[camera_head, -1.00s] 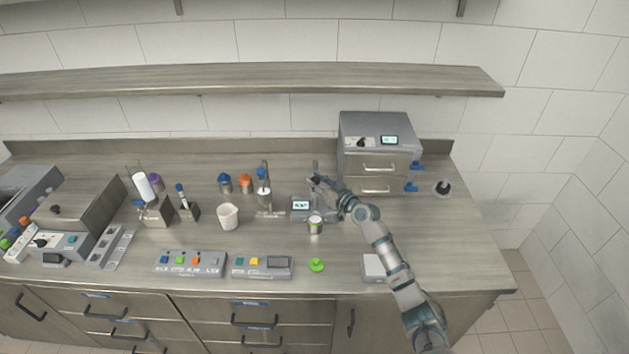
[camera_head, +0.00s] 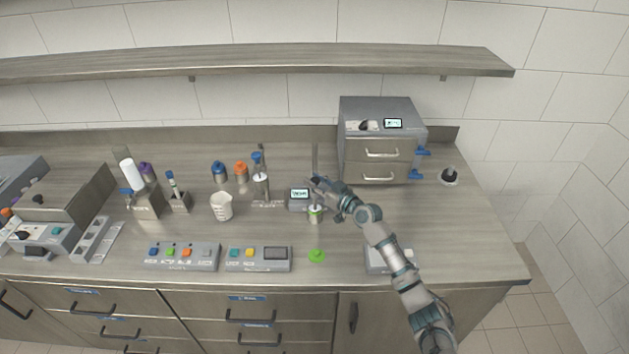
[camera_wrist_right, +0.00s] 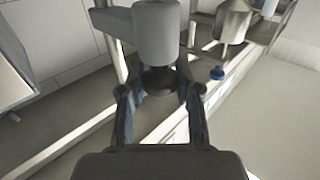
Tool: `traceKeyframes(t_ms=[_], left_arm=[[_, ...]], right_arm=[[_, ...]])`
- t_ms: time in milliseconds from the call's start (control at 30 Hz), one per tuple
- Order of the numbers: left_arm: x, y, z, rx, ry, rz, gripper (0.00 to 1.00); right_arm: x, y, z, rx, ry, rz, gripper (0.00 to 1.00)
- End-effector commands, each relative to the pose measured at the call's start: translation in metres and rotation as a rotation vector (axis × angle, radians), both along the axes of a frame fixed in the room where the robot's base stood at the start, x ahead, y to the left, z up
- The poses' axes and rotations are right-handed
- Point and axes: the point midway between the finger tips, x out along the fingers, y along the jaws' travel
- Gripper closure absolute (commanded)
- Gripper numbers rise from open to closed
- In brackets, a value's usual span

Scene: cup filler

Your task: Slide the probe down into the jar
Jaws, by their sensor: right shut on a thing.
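My right gripper (camera_head: 318,183) is at the post, just above the jar. In the right wrist view its fingers (camera_wrist_right: 158,100) are shut on the probe holder (camera_wrist_right: 158,35), a grey cylinder with a dark round end and a side arm. The probe's tip and how far it is inside the jar are hidden. My left gripper is not in view.
A small meter with a lit display (camera_head: 300,196) stands left of the jar. A green lid (camera_head: 317,256) lies in front. A white beaker (camera_head: 221,207) and a second stand (camera_head: 262,180) are to the left. A grey drawer cabinet (camera_head: 380,140) stands behind right.

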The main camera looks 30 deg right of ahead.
Motion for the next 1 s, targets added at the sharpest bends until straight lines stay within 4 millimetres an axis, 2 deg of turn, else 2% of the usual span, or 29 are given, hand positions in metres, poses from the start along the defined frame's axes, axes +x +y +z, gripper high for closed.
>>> traceKeyframes(t_ms=[367, 400, 467, 833, 1000], left_arm=[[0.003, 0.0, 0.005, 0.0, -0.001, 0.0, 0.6], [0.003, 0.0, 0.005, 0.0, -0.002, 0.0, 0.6], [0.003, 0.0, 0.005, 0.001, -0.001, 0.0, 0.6], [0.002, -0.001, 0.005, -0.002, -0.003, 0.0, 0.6], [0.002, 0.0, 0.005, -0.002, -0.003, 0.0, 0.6]], right_arm=[[0.0, -0.002, -0.001, -0.001, 0.0, -0.004, 1.0], [0.0, -0.002, -0.001, -0.001, 0.0, -0.004, 0.6], [0.0, -0.002, -0.001, -0.001, 0.0, -0.004, 0.45], [-0.005, -0.002, -0.001, -0.002, 0.0, -0.003, 0.43], [-0.03, -0.008, -0.003, -0.005, 0.002, -0.003, 0.43]])
